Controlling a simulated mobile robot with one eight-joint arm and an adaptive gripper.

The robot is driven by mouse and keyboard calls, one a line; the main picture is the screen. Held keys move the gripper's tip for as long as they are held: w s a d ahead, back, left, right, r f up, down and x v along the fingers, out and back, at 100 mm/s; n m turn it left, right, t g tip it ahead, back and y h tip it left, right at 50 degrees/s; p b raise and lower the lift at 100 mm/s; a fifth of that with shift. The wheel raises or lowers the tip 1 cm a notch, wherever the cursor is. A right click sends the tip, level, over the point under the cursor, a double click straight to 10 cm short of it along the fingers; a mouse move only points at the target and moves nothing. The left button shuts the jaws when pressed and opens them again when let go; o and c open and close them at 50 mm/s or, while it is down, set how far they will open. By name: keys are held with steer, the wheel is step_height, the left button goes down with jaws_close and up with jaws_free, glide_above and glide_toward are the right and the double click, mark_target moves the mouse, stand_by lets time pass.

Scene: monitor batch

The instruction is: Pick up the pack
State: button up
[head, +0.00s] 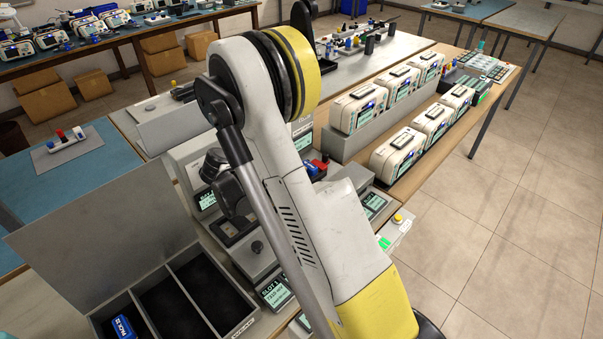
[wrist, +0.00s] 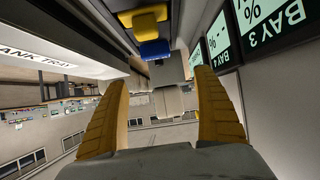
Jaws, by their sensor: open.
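A blue pack (head: 124,328) with white lettering lies in the left compartment of a grey divided tray (head: 178,272), at the lower left of the head view. The frame's bottom edge cuts it off. My gripper (wrist: 160,88) shows in the wrist view with two yellow fingers wide apart and nothing between them. In the head view my arm crosses the middle and the gripper is not seen. A blue block (wrist: 152,48) and a yellow block (wrist: 144,18) show beyond the fingers in the wrist view; I cannot tell whether either is a pack.
Bay displays (wrist: 266,22) stand close on the right of the wrist view, and a labelled tray edge (wrist: 50,48) is on the left. White monitors (head: 358,107) line the bench at right in the head view. The tray's middle compartment looks empty. Open floor (head: 510,200) lies right.

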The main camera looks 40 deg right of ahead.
steer(key=b+x, duration=0.2)
steer(key=x, duration=0.4)
steer(key=shift+f, duration=0.25)
steer(key=d+f+b, duration=0.2)
steer(key=d+f, duration=0.1)
steer(key=shift+s+d, duration=0.15)
steer(key=shift+d+f, duration=0.1)
steer(key=shift+d, duration=0.15)
steer(key=c, duration=1.3)
